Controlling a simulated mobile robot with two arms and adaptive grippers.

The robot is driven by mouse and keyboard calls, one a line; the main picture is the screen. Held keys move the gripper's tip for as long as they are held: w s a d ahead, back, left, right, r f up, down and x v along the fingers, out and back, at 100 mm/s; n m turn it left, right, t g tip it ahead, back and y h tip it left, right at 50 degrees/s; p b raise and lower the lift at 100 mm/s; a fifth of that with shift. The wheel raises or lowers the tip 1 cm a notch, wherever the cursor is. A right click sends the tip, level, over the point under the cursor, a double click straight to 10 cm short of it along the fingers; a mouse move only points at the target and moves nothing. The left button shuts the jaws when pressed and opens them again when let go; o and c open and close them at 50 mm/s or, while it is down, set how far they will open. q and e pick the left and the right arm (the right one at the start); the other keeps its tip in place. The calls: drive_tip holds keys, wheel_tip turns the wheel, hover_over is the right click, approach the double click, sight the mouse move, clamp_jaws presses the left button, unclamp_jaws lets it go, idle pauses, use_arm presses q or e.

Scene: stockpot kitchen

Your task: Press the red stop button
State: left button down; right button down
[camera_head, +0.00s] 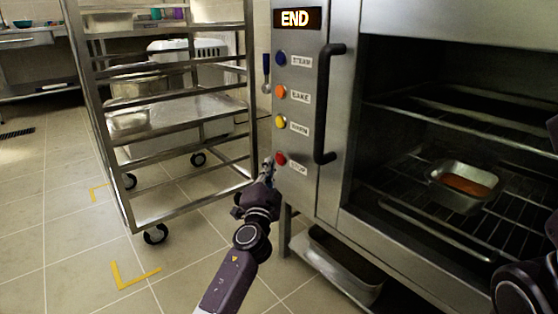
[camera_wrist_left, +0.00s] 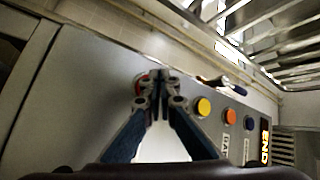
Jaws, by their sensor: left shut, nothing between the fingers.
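The red stop button (camera_head: 280,159) is the lowest of a column of buttons on the grey oven panel, with a "STOP" label beside it. My left gripper (camera_head: 267,167) is shut and empty, its fingertips right by the red button. In the left wrist view the shut fingertips (camera_wrist_left: 158,76) lie over the red button (camera_wrist_left: 140,80) and hide much of it. Whether they touch it I cannot tell. The display (camera_head: 297,18) above reads "END". Dark parts of my right arm show at the right edge; its fingers are not clear.
Yellow (camera_head: 280,122), orange (camera_head: 281,92) and blue (camera_head: 281,58) buttons sit above the red one. A black door handle (camera_head: 327,105) stands out to their right. The oven is open, with a metal pan (camera_head: 462,205) on a rack. A wheeled rack (camera_head: 160,215) stands close on the left.

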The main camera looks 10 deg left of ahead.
idle(0.6)
use_arm(q)
drive_tip(key=shift+w+d+b, duration=0.3)
drive_tip(key=shift+w+b, duration=0.05)
drive_tip(key=shift+b, duration=0.05)
drive_tip(key=shift+w+d+b, duration=0.25)
drive_tip(key=shift+w+b, duration=0.1)
drive_tip(key=shift+b, duration=0.05)
idle(0.6)
idle(0.3)
drive_tip(key=shift+s+a+p, duration=0.5)
drive_tip(key=shift+s+p, duration=0.05)
drive_tip(key=shift+s, duration=0.15)
drive_tip(key=shift+a, duration=0.1)
drive_tip(key=s+a+p, duration=0.1)
drive_tip(key=s, duration=0.1)
drive_tip(key=s+a+p, duration=0.1)
drive_tip(key=s+a, duration=0.1)
